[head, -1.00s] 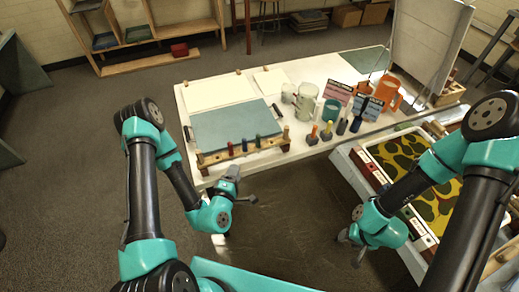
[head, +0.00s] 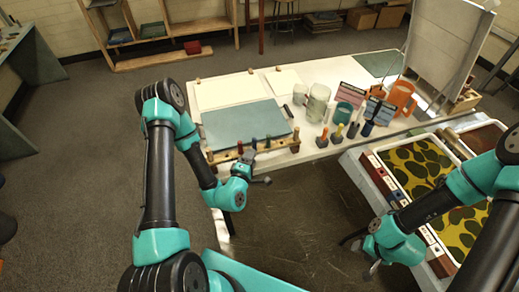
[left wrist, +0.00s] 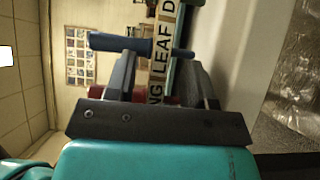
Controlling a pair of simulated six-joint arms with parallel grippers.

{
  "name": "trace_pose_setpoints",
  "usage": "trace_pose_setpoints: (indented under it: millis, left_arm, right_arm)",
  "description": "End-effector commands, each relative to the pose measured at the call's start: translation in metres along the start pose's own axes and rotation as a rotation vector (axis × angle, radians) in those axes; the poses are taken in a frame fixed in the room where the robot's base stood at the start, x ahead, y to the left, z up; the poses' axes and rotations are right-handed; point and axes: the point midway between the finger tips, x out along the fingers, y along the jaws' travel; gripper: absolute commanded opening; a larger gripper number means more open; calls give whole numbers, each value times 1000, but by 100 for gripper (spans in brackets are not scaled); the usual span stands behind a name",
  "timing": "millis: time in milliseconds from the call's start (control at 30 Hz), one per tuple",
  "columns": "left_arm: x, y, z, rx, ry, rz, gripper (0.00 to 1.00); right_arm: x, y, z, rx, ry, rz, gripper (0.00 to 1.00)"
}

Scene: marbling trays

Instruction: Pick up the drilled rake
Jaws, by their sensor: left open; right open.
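I cannot tell which tool is the drilled rake. A wooden rack (head: 226,156) with several upright coloured handles lies along the table's near edge in the head view. My left gripper (head: 262,176) is open just in front of the rack. In the left wrist view the open left gripper (left wrist: 158,72) faces a lettered strip (left wrist: 160,58) reading partly "LEAF". A dark blue handle (left wrist: 120,44) crosses beyond the fingertips. A red piece (left wrist: 158,99) shows partly between the fingers, mostly hidden. My right gripper (head: 362,256) is open and empty, low left of the marbling tray.
A blue-grey sheet (head: 245,124) lies behind the rack. Cups (head: 318,103), small bottles (head: 337,134) and an orange jug (head: 400,97) stand to the right on the table. A marbling tray (head: 388,160) with a yellow-green pattern is at right. The floor between the arms is clear.

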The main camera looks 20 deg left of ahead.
Motion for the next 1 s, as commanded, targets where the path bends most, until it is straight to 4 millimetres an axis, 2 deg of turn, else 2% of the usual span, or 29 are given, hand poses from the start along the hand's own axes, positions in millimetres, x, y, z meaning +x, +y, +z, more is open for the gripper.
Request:
trace_pose_setpoints:
  millis: [533, 1000]
  left_arm:
    - [4, 0, -2, 0, 5, 0, 49]
    - [4, 0, -2, 0, 4, 0, 4]
  right_arm:
    - [0, 0, 0, 0, 0, 0, 49]
    - [0, 0, 0, 0, 0, 0, 49]
